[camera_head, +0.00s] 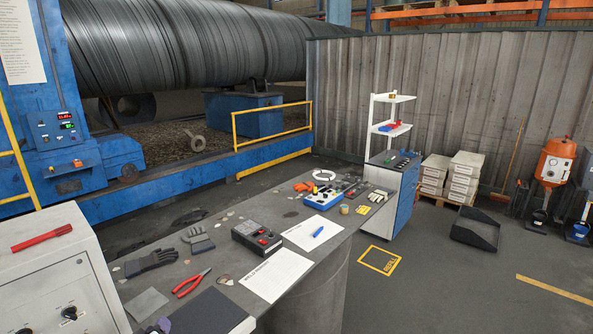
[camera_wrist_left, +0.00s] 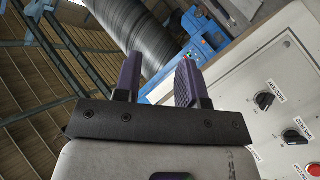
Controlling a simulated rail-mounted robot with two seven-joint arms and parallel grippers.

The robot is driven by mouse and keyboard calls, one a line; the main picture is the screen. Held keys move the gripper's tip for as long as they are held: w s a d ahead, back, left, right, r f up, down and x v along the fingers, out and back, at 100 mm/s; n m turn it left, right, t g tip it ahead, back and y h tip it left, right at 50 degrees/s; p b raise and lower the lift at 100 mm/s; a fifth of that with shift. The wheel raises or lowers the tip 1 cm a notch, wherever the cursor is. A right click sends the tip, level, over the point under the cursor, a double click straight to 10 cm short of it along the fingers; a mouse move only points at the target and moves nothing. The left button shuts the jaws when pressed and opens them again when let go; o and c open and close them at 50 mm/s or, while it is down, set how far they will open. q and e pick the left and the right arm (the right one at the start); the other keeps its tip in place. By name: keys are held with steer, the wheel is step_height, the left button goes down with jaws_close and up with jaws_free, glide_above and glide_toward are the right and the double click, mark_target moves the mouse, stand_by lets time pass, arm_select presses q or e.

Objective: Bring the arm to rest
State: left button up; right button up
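My left gripper (camera_wrist_left: 158,78) shows in the left wrist view as two dark purple fingers standing apart with nothing between them. The roof, the big pipe and the blue machine show beyond the fingers. In the head view only a small purple part of the left gripper (camera_head: 157,327) shows at the bottom edge, by the near end of the grey workbench (camera_head: 240,212). The rest of the left arm is out of frame there. My right gripper is in neither view.
A white control cabinet (camera_head: 58,285) with a red tool (camera_head: 42,237) on top stands at left. The bench holds gloves (camera_head: 150,262), red pliers (camera_head: 192,283), a dark control box (camera_head: 256,238) and papers (camera_head: 275,274). A white-and-blue cart (camera_head: 392,190) stands beyond. Floor right of the bench is mostly clear.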

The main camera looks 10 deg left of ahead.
arm_select(q)
steer(key=s+d+r+m+g+h, duration=0.1)
steer(key=s+d+r+m+h, duration=0.15)
steer(key=d+r, duration=0.25)
steer(key=s+d+f+m+g+h, duration=0.2)
steer(key=s+d+m+g, duration=0.35)
steer(key=s+d, duration=0.8)
steer(key=s+d+f+m+g, duration=0.2)
steer(key=s+f, duration=0.5)
steer(key=s, duration=0.5)
steer(key=s+d+f+m+g, duration=0.3)
steer(key=s+f, duration=0.5)
steer(key=s, duration=0.5)
step_height(320, 180, up, 21)
steer(key=p, duration=2)
steer(key=shift+w+h+p, duration=0.35)
steer(key=shift+p, duration=0.05)
steer(key=shift+s+t, duration=0.1)
steer(key=shift+t, duration=0.15)
